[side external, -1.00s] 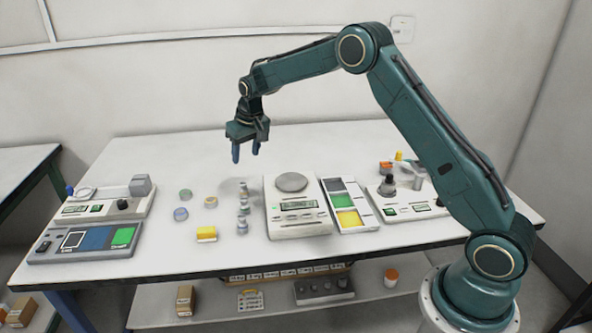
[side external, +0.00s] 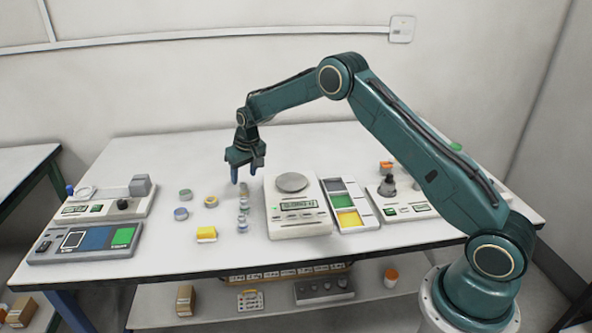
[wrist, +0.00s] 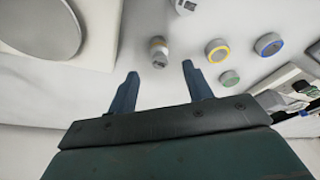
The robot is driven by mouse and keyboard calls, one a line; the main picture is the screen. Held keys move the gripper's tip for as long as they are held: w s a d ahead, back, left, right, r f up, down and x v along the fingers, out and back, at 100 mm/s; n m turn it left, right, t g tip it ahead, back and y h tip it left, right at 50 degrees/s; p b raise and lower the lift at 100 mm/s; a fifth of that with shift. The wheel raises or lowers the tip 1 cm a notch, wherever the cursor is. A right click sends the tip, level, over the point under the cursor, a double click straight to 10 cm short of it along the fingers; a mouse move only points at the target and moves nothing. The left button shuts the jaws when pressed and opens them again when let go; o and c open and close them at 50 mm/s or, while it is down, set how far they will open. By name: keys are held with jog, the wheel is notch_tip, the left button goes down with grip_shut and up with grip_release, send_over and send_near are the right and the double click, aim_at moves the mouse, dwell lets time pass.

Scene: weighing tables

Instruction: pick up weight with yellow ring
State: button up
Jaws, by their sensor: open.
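The weight with the yellow ring (side external: 211,202) is a low grey disc lying on the white table. It also shows in the wrist view (wrist: 217,50), right of and beyond my fingertips. My gripper (side external: 246,176) is open and empty, pointing down above the table, behind and to the right of this weight in the side view. In the wrist view my gripper (wrist: 160,70) has its two blue fingers spread wide. A small upright weight (wrist: 158,50) appears between and beyond the fingertips, apart from them.
A blue-ringed disc (wrist: 268,44) and a green-ringed disc (wrist: 229,78) lie near the yellow-ringed one. Several upright weights (side external: 243,205) stand in a row beside the scale (side external: 296,222). A yellow block (side external: 206,234) lies in front. The table's back left is clear.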

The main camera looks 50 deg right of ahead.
aim_at(243, 183)
jog(key=shift+w+f, duration=0.1)
jog(key=shift+f, duration=0.15)
jog(key=shift+f, duration=0.1)
jog(key=shift+x, duration=2.5)
grip_shut()
jog(key=shift+r, duration=0.2)
notch_tip(243, 183, up, 20)
